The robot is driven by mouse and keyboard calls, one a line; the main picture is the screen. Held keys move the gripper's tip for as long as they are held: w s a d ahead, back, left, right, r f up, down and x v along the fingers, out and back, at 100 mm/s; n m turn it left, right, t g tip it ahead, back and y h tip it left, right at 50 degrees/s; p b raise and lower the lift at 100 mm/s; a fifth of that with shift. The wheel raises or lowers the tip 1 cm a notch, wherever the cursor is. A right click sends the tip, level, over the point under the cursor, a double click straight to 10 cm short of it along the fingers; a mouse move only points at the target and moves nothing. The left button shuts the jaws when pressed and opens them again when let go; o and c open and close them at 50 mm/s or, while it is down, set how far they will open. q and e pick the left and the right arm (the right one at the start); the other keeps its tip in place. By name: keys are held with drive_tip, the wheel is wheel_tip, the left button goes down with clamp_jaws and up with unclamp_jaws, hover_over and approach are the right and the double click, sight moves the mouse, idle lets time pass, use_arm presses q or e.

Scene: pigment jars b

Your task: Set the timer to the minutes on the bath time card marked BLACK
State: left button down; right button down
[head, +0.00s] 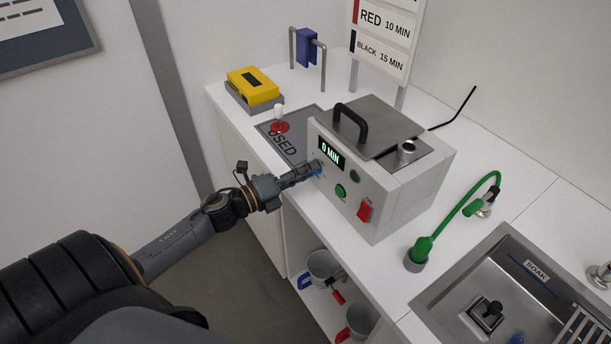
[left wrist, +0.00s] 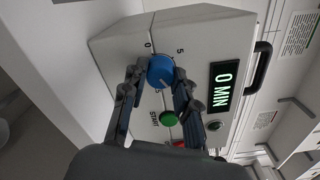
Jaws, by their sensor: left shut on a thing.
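The bath box (head: 385,190) stands on the white counter, and its display (head: 330,152) reads 0 MIN. My left gripper (head: 312,169) is at the front of the box, shut on the blue timer knob (left wrist: 161,71). In the left wrist view the gripper (left wrist: 158,85) has one finger on each side of the knob, with dial marks 0 and 5 printed around it. The green start button (head: 340,191) is below the display. The card sign (head: 383,45) reads RED 10 MIN and BLACK 15 MIN. My right gripper is not in view.
A red switch (head: 365,210) is on the box front. A yellow device (head: 252,86) and a USED mat (head: 272,130) lie left of the box. A green hose (head: 452,215) and a sink marked SOAK (head: 440,300) are to the right. Mugs (head: 322,268) stand on the shelf below.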

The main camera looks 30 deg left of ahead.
use_arm(q)
drive_tip(key=m+b, duration=0.1)
drive_tip(key=m, duration=0.2)
drive_tip(key=m+b, duration=0.1)
drive_tip(key=shift+f+m+b, duration=0.25)
drive_tip(key=shift+m+b, duration=1.15)
drive_tip(key=shift+m, duration=0.9)
drive_tip(key=shift+s, duration=0.1)
drive_tip(key=c, duration=1)
unclamp_jaws()
drive_tip(key=shift+r, duration=0.15)
drive_tip(key=v, duration=1.2)
drive_tip(key=shift+a, duration=0.1)
